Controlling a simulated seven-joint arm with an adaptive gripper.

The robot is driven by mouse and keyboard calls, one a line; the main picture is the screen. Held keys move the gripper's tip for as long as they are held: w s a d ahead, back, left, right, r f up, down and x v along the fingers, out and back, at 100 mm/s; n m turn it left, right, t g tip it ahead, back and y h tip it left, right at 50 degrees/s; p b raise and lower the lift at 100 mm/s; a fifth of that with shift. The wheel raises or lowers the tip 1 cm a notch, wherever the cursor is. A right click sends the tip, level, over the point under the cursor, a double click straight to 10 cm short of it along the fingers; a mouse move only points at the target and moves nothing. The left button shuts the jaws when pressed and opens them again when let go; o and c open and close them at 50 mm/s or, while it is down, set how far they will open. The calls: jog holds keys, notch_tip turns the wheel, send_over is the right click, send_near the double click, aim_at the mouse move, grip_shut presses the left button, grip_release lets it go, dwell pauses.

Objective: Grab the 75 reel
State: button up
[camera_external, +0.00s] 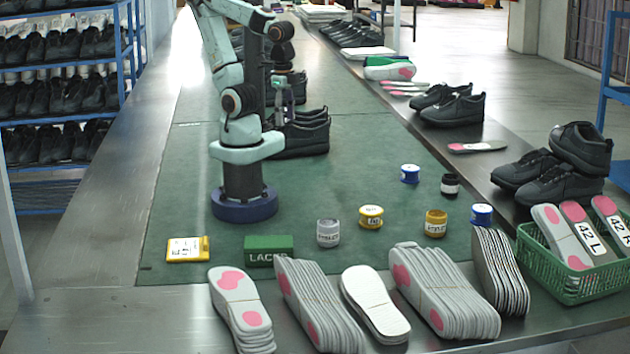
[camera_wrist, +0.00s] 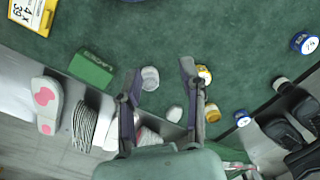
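The grey reel (camera_wrist: 150,78) appears between the fingers, and the yellow reel (camera_wrist: 205,75) is partly behind the right finger.
A green laces box (camera_external: 269,250) and a yellow card holder (camera_external: 187,249) lie at the mat's front left. Stacked insoles (camera_external: 440,295) line the front edge. A green basket (camera_external: 575,270) and dark shoes (camera_external: 560,165) stand at the right.

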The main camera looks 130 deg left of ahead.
dwell(0.4)
jog(key=o, duration=1)
jog(key=shift+c, duration=0.2)
